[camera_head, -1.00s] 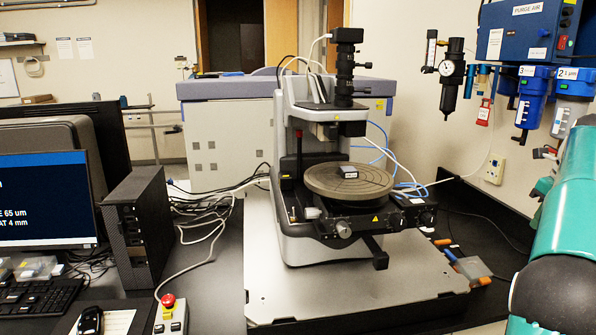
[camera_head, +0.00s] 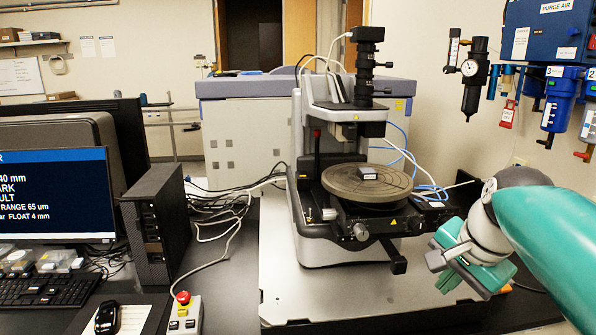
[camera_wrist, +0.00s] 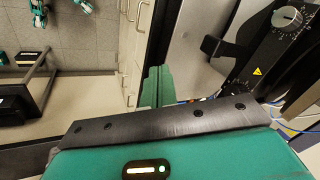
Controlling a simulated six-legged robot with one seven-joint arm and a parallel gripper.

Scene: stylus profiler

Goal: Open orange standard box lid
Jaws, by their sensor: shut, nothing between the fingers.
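The orange standard box cannot be made out clearly in either current view. A small orange patch (camera_head: 505,288) shows at the right of the bench, just below my wrist; I cannot tell what it belongs to. My teal gripper (camera_head: 452,281) hangs to the right of the profiler, in front of the bench's right side, and covers what lies behind it. In the wrist view its teal fingers (camera_wrist: 155,86) are together with nothing between them, and no box shows there.
The stylus profiler (camera_head: 315,235) with its round stage (camera_head: 345,190) stands left of my gripper on a metal plate (camera_head: 285,300). An emergency stop box (camera_head: 185,312), keyboard (camera_head: 40,290) and monitor (camera_head: 55,195) are further left. Air filters (camera_head: 557,105) hang on the right wall.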

